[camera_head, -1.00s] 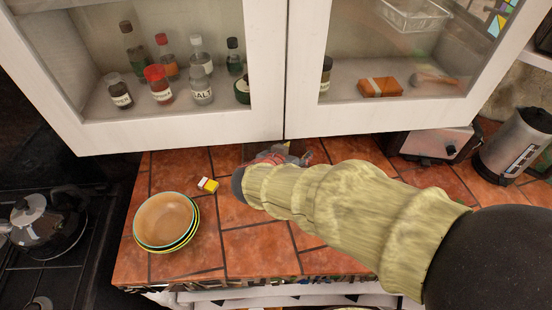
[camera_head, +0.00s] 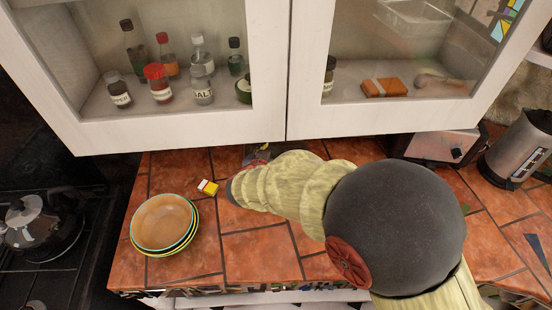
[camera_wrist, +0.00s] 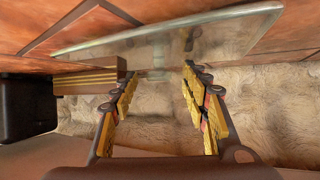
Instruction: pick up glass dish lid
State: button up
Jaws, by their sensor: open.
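The glass dish lid (camera_wrist: 205,40) is a clear, curved pane in the upper part of the wrist view, with red tiles showing behind it. A small knob-like piece (camera_wrist: 158,74) is at its lower edge. My gripper (camera_wrist: 160,76) is open, its two yellow-padded fingers pointing toward the lid, one on each side of the knob. I cannot tell whether the fingers touch it. In the head view, my arm hides the lid and most of my gripper.
A toaster (camera_head: 440,146) and kettle (camera_head: 518,148) stand right. A glass-fronted cabinet (camera_head: 285,125) overhangs the back. A slatted wooden block (camera_wrist: 88,80) is beside the lid in the wrist view.

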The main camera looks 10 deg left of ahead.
jog(key=shift+w, duration=0.15)
jog(key=shift+c, duration=1.2)
grip_shut()
